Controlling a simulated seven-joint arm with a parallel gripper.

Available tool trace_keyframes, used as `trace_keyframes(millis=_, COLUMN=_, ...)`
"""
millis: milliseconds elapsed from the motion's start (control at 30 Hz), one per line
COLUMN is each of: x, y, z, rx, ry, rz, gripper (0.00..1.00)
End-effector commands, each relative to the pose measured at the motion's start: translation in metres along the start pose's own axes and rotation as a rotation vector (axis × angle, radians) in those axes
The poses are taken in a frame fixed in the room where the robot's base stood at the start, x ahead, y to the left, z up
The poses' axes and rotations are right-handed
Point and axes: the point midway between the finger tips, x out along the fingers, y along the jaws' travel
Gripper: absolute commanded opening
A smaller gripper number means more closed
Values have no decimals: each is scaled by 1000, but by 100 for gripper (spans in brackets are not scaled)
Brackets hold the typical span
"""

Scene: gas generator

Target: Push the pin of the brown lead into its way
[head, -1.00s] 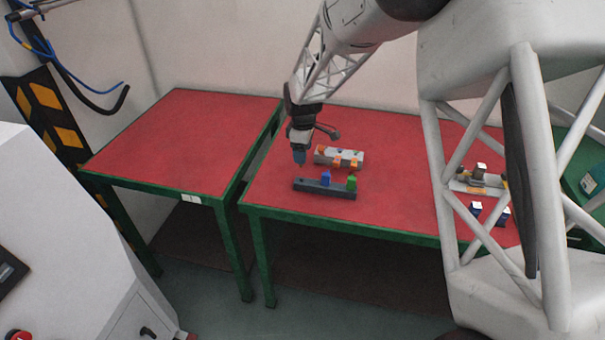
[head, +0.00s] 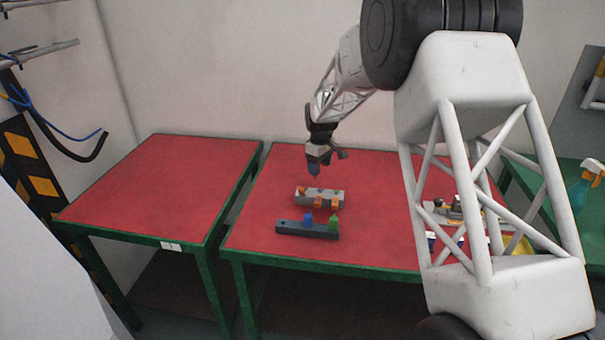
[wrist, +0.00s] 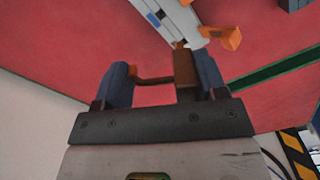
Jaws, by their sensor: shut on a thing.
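My gripper (head: 314,170) points down just behind the grey connector block (head: 333,196) in the head view. In the wrist view my gripper (wrist: 163,80) holds the brown lead (wrist: 187,68) between its blue-grey fingers, close to the right one. A thin brown wire runs from it toward the left finger. The lead's front end is close to the grey block (wrist: 170,16); I cannot tell whether the pin touches or enters a way. The block has an orange lever (wrist: 230,38) and small blue and dark marks on its face. The lead is too small to make out in the head view.
A dark rail (head: 290,227) with a blue piece (head: 307,218) and a green piece (head: 333,222) lies in front of the block. Other parts (head: 440,210) are partly hidden behind my arm at right. The left red table (head: 150,190) is bare.

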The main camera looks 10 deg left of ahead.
Motion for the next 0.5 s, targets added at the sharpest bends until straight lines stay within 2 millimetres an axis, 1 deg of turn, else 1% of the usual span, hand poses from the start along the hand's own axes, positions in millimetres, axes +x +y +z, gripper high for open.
trace_keyframes(millis=33, x=4, y=18, z=5, rx=50, ry=0, rz=0, gripper=42)
trace_keyframes(millis=100, x=9, y=40, z=11, rx=124, ry=-1, rz=-1, gripper=42)
trace_keyframes(millis=267, x=18, y=93, z=26, rx=297, ry=-1, rz=-1, gripper=42)
trace_keyframes(millis=300, x=21, y=106, z=32, rx=341, ry=-2, rz=-1, gripper=42)
trace_keyframes(millis=467, x=32, y=156, z=52, rx=512, ry=-1, rz=-1, gripper=42)
trace_keyframes(millis=500, x=35, y=169, z=59, rx=555, ry=0, rz=0, gripper=42)
